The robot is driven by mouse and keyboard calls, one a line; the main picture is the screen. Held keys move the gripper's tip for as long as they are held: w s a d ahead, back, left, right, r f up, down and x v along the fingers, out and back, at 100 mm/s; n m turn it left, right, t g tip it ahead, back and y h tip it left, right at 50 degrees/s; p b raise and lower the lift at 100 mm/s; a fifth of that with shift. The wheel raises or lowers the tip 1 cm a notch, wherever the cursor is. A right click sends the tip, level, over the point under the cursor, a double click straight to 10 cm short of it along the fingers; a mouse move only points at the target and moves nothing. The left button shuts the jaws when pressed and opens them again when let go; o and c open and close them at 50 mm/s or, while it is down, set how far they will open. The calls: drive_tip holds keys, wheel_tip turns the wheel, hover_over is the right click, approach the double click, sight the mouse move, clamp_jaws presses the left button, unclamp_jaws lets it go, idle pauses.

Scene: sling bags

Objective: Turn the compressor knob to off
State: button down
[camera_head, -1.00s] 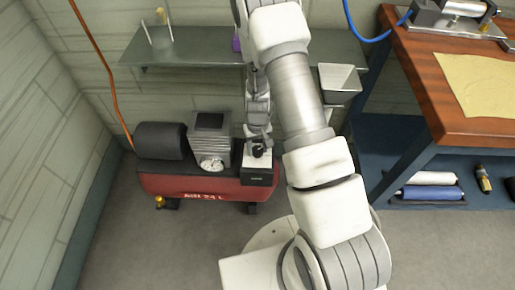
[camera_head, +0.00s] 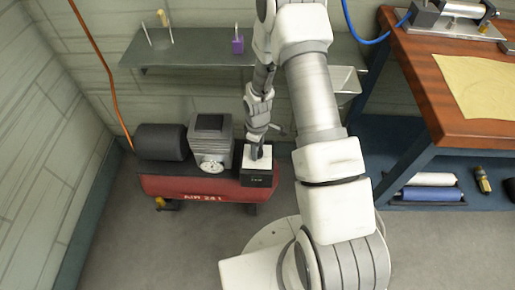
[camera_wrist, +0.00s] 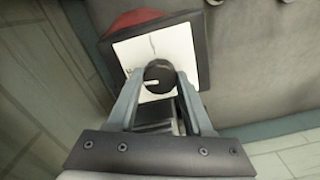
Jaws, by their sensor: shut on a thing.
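The red compressor (camera_head: 205,188) stands on the floor against the back wall. Its switch box has a white top plate and a dark front (camera_head: 259,179). In the wrist view the white plate (camera_wrist: 173,49) carries a round black knob (camera_wrist: 158,72) with a white pointer line, which points to the left. My gripper (camera_wrist: 160,88) is shut on the knob, one finger on each side of it. In the head view my gripper (camera_head: 256,152) reaches down onto the box and mostly hides the knob.
A grey shelf (camera_head: 195,50) hangs above the compressor, with a purple padlock (camera_head: 237,43) on it. A wooden-topped workbench (camera_head: 425,75) stands at the right, with rolls on its lower shelf. An orange hose (camera_head: 100,70) runs down the left wall. The floor in front is clear.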

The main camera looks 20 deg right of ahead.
drive_tip(key=shift+n, duration=0.6)
drive_tip(key=shift+c, duration=1.5)
unclamp_jaws()
wheel_tip(320, 180, up, 18)
drive_tip(key=p, duration=0.5)
drive_tip(key=shift+f+p, duration=0.25)
drive_tip(key=shift+p, duration=0.15)
